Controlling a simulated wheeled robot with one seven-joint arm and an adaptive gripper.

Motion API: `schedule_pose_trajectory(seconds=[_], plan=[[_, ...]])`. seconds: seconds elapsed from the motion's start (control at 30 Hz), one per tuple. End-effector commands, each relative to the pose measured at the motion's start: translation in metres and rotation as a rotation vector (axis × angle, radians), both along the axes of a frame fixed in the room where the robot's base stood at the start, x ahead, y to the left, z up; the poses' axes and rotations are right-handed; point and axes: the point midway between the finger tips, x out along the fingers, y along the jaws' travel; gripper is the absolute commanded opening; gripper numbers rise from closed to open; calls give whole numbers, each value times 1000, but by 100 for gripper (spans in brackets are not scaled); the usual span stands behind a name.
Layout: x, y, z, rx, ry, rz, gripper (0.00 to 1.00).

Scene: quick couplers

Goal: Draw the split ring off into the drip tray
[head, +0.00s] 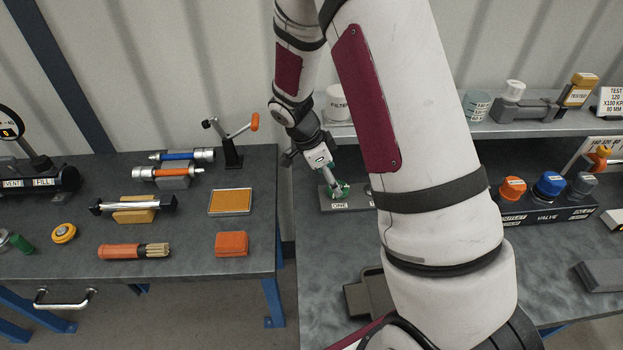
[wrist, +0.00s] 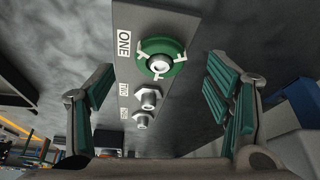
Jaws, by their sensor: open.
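The split ring (wrist: 148,48) is a green ring with pale tabs, sitting around the metal fitting (wrist: 159,63) by the label ONE in the wrist view. In the head view, a bit of green (head: 343,188) shows at that fitting, and I cannot clearly separate ring from finger pads. My gripper (wrist: 160,75) is open, its green-padded fingers spread on either side of the ring and apart from it. In the head view my gripper (head: 331,183) is low over the coupler plate (head: 338,206). A dark grey tray (head: 356,301), probably the drip tray, is partly hidden behind my arm.
Two more metal fittings (wrist: 147,99) stand on the plate beside the ringed one. A shelf (head: 505,128) runs behind the right bench. A valve block (head: 540,212) with coloured knobs stands right. The left bench (head: 190,255) holds several tools; a gap separates the benches.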

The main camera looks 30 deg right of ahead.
Motion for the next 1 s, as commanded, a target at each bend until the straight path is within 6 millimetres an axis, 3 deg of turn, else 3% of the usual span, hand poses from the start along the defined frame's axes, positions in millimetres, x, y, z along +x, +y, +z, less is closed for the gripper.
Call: schedule_pose_trajectory(seconds=[0.03,0.3,0.63,0.67,0.87,0.93,0.97,1.0], plan=[[-3,-9,1,0,1,-3,72],[-4,-16,-25,-1,1,0,72],[-3,-17,-28,0,-1,0,72],[-3,-17,-28,0,-1,0,70],[-3,-17,-28,0,-1,0,25],[-3,-17,-28,0,-1,0,22],[-3,-17,-28,0,-1,0,46],[-3,-17,-28,0,-1,0,37]])
